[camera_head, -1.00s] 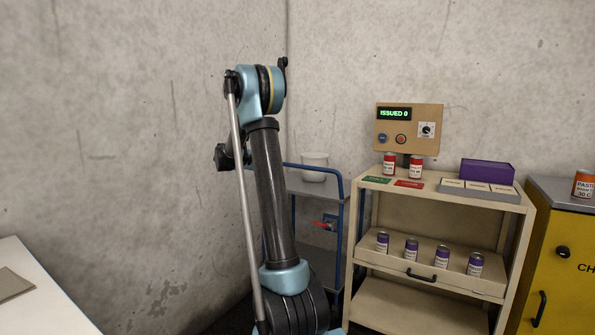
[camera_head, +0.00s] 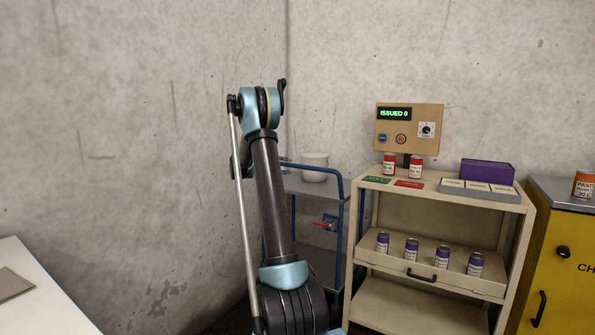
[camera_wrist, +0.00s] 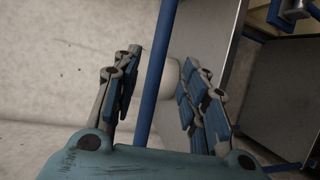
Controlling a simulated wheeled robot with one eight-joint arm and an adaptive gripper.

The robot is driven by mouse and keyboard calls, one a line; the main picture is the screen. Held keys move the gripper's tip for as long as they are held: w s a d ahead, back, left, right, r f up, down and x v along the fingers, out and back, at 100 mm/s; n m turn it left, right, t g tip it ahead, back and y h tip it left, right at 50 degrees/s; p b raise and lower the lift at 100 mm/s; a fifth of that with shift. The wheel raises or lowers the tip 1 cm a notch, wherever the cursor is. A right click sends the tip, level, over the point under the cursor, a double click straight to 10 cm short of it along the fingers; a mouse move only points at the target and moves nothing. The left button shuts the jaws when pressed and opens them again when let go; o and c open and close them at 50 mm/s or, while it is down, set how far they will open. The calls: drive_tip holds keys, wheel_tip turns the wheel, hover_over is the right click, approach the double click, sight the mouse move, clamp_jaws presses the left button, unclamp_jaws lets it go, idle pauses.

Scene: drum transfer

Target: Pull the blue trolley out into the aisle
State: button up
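The blue trolley (camera_head: 345,215) has a blue tube frame and grey shelves. It stands against the wall in the head view, its left part hidden behind my arm. In the wrist view a blue tube of the trolley (camera_wrist: 157,75) runs between the fingers of my gripper (camera_wrist: 163,62). My gripper is open, with a gap on both sides of the tube. In the head view my arm hides my gripper.
A white tub (camera_head: 315,165) stands on the trolley's top shelf, and a red part (camera_head: 326,223) shows below it. A beige cart (camera_head: 440,250) with cans stands close on the right. A yellow cabinet (camera_head: 560,265) is further right, a white table (camera_head: 40,300) at lower left.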

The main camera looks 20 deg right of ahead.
sight(297, 166)
drive_tip(key=x, duration=0.9)
drive_tip(key=shift+s, duration=0.1)
clamp_jaws()
